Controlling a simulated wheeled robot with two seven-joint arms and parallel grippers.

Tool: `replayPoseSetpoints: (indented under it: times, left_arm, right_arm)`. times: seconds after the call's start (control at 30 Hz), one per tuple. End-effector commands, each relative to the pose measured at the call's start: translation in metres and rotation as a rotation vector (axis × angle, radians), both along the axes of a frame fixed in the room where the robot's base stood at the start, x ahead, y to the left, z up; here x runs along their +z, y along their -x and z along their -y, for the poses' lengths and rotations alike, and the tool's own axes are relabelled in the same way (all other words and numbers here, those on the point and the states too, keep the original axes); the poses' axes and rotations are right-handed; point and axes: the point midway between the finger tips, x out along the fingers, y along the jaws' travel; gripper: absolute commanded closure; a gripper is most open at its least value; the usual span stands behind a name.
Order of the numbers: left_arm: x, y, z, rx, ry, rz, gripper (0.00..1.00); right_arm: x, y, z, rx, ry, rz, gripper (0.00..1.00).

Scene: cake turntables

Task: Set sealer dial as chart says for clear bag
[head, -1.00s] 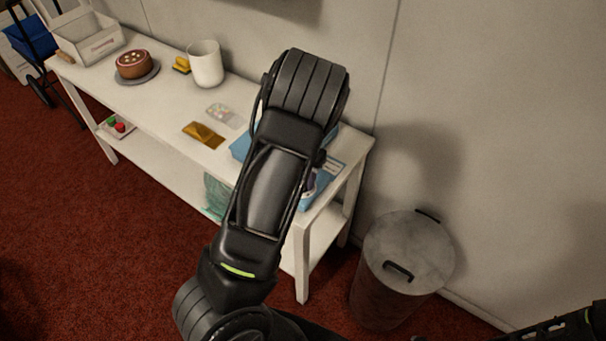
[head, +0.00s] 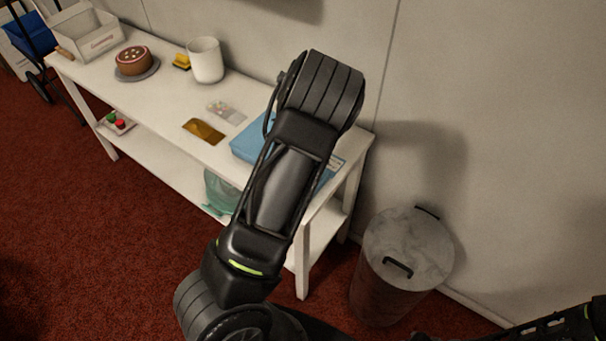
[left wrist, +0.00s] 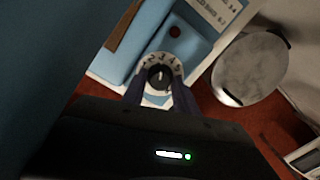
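The blue sealer (head: 250,143) sits at the right end of the white table, largely hidden behind my left arm in the head view. In the left wrist view the sealer (left wrist: 187,42) shows a black dial (left wrist: 160,77) on a white numbered scale. The dial's light pointer mark is toward the scale's upper side; its exact number is unclear. My left gripper (left wrist: 160,92) has its fingers apart, one on each side of the dial's lower part. A printed chart (left wrist: 222,10) lies beyond the sealer, partly cut off, its small text only partly legible. My right gripper is out of view.
A clear packet (head: 226,111) and a gold packet (head: 205,131) lie left of the sealer. A white canister (head: 205,62), a cake (head: 133,60) and a white bin (head: 88,36) stand farther left. A lidded trash can (head: 405,250) stands right of the table (head: 165,105).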

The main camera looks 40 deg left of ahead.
Motion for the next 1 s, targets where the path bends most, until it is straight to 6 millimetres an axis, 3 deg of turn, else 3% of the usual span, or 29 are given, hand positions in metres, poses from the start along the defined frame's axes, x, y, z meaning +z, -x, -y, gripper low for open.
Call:
replayPoseSetpoints:
  times: [0.23, 0.67, 0.87, 1.0]
  left_arm:
    - [0.0, 0.0, 0.0, -0.001, 0.0, -0.001, 0.45]
    - [0.0, 0.0, 0.0, -0.075, 0.002, 0.0, 0.45]
    - [-0.003, 0.0, 0.0, -0.341, 0.001, 0.003, 0.45]
    - [-0.01, -0.001, 0.0, -0.66, 0.0, 0.007, 0.45]
  right_arm:
    - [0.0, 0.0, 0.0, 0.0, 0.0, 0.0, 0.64]
    - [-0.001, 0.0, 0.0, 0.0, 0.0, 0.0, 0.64]
    - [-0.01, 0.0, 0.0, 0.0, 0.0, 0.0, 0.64]
    - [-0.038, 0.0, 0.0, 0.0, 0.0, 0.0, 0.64]
